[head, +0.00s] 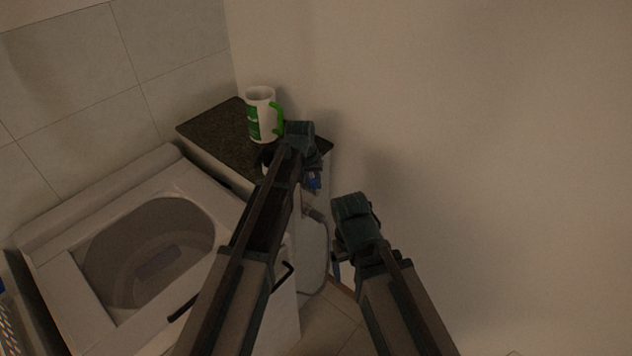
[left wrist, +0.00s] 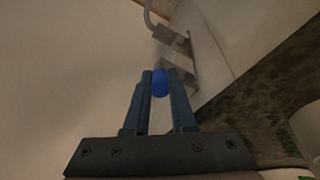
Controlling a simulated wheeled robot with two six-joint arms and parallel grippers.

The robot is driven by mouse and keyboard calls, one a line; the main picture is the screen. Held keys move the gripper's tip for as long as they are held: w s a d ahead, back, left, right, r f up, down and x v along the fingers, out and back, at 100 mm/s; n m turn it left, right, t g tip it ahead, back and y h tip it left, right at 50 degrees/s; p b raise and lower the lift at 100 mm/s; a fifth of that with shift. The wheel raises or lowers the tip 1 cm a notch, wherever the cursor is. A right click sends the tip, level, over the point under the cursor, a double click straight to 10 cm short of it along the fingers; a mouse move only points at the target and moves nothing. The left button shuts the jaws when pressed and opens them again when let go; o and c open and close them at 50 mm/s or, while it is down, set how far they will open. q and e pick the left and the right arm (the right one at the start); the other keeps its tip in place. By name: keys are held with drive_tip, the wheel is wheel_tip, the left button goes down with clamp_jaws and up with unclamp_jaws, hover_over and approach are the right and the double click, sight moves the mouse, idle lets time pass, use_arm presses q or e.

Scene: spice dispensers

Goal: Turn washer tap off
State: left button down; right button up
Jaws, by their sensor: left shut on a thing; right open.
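The washer tap has a blue handle (head: 314,181), just past the dark counter's right end by the wall. In the left wrist view the blue handle (left wrist: 160,82) sits between the two fingers, with a blurred pale tap body beyond it. My left gripper (head: 313,172) is shut on the handle; its fingertips are partly hidden behind the arm in the head view. My right gripper (head: 342,272) is open and lower down, apart from the tap, with its fingers mostly hidden by its own wrist.
A pale washing machine (head: 62,262) with an open top stands at left. A white and green mug (head: 262,112) stands on the dark counter (head: 212,127), close to my left wrist. A grey hose (head: 327,248) hangs below the tap. Bare wall (head: 510,150) fills the right side.

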use_arm(q)
drive_tip(key=shift+s+a+f+t+h+b, duration=0.2)
drive_tip(key=shift+s+f+t+h+b, duration=0.1)
drive_tip(key=shift+s+t+b, duration=0.1)
drive_tip(key=shift+s+a+f+t+h+b, duration=0.2)
drive_tip(key=shift+s+t+h+b, duration=0.1)
drive_tip(key=shift+s+t+b, duration=0.1)
drive_tip(key=shift+w+r+t, duration=0.1)
drive_tip(key=shift+r+t, duration=0.05)
drive_tip(key=shift+t, duration=0.25)
drive_tip(key=shift+h, duration=0.3)
drive_tip(key=c, duration=1)
unclamp_jaws()
drive_tip(key=shift+w, duration=0.1)
drive_tip(key=shift+r, duration=0.15)
